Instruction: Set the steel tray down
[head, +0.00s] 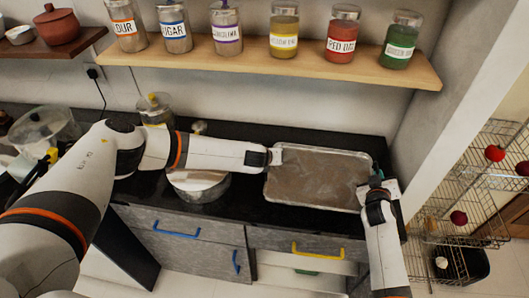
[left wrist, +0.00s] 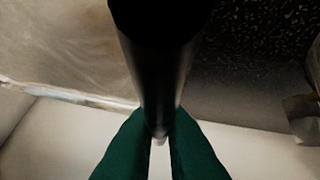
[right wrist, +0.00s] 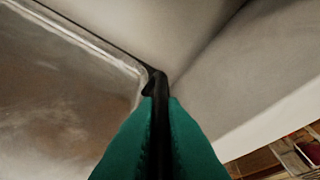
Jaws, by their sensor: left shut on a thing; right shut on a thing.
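The steel tray (head: 318,180) is a shallow rectangle with a raised rim and a worn, empty floor. It looks roughly level at the dark counter in the head view; whether it touches the counter I cannot tell. My left gripper (head: 276,156) is at its left end, and my right gripper (head: 377,184) is at its right end. In the left wrist view the green fingers (left wrist: 160,140) are closed on a dark handle, with the tray (left wrist: 60,50) at upper left. In the right wrist view the fingers (right wrist: 161,105) are closed on a black handle beside the tray's corner (right wrist: 120,65).
The dark counter (head: 245,148) has free room behind the tray. A pot (head: 198,188) stands left of the tray, partly behind my left arm. A glass jar (head: 154,108) stands farther back. A wooden shelf (head: 300,65) with labelled jars hangs above. A wire rack (head: 480,190) stands right.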

